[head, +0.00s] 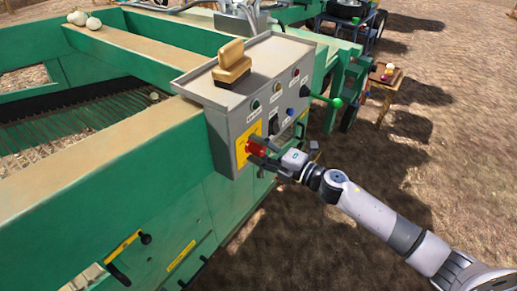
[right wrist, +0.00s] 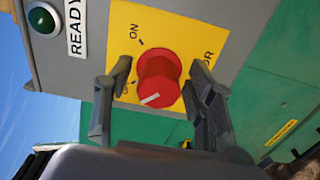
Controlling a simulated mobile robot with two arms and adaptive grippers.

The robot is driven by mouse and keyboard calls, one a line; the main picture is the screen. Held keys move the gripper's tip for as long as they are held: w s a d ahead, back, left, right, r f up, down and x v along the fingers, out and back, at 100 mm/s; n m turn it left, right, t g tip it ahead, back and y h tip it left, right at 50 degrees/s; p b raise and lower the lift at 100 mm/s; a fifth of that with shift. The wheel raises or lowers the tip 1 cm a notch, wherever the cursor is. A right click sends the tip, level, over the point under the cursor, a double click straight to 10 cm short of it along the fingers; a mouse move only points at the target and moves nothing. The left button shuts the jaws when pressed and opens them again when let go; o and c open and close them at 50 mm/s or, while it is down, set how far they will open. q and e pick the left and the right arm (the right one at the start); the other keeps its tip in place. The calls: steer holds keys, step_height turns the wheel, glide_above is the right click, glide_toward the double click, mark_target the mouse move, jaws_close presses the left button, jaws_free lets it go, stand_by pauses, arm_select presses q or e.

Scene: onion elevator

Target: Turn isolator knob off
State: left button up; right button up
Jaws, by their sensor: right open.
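The red isolator knob (head: 257,147) is on the yellow plate (head: 243,147) at the lower left of the grey control box's front. In the right wrist view the knob (right wrist: 158,76) shows a white mark low on its face. "ON" is printed above it on the plate (right wrist: 185,32); a second label at left is partly hidden by a finger. My right gripper (head: 267,152) is at the knob. In the right wrist view its open fingers (right wrist: 161,84) stand on either side of the knob, with gaps visible. My left gripper is not in view.
The grey control box (head: 232,101) carries a wooden-handled brush (head: 232,64), several buttons and a green-tipped lever (head: 336,102). A green "READY" light (right wrist: 42,19) is near the knob. The green machine frame (head: 190,175) lies left and below. Open dirt ground is at right.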

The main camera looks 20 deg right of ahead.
steer(key=v, duration=1.2)
steer(key=shift+d, duration=0.1)
stand_by(0.4)
